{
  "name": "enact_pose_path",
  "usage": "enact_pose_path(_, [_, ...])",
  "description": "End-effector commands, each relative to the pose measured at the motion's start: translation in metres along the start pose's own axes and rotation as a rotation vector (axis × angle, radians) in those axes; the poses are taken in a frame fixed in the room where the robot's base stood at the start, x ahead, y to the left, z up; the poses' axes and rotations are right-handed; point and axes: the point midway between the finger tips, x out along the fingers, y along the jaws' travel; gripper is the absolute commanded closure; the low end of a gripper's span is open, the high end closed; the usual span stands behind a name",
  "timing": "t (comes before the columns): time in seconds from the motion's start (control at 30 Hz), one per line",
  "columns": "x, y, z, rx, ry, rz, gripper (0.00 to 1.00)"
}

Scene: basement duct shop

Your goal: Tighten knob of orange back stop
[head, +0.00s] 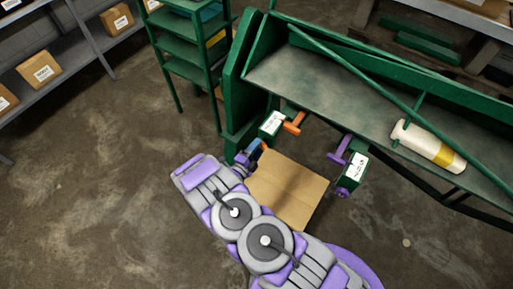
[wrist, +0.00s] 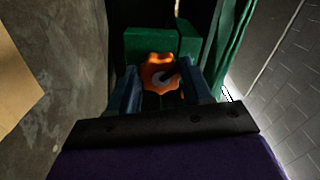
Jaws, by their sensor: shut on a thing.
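The orange knob (wrist: 160,73) is lobed with a grey centre, and in the wrist view it sits between the two blue fingers of my gripper (wrist: 158,85). My gripper is shut on it. In the head view my gripper (head: 252,153) is at the left end of the green machine, just below the orange back stop (head: 294,123). The orange back stop sticks out from a green block with a white label (head: 271,123). The knob is mostly hidden there by my gripper and arm. A purple back stop (head: 338,151) with its own purple knob (head: 342,192) is to the right.
The green machine (head: 330,75) fills the upper right, with a white bottle with a yellow band (head: 430,146) on it. A cardboard sheet (head: 288,188) lies below the stops. A green shelf rack (head: 185,50) stands behind left. Boxes (head: 40,68) sit on grey shelving. The floor at left is clear.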

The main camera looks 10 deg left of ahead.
Motion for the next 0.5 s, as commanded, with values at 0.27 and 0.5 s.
enact_pose_path(0.27, [-0.0007, 0.0013, -0.0002, 0.259, -0.001, 0.007, 0.81])
enact_pose_path(0.5, [-0.0006, 0.0015, -0.0008, 0.473, 0.000, 0.008, 0.81])
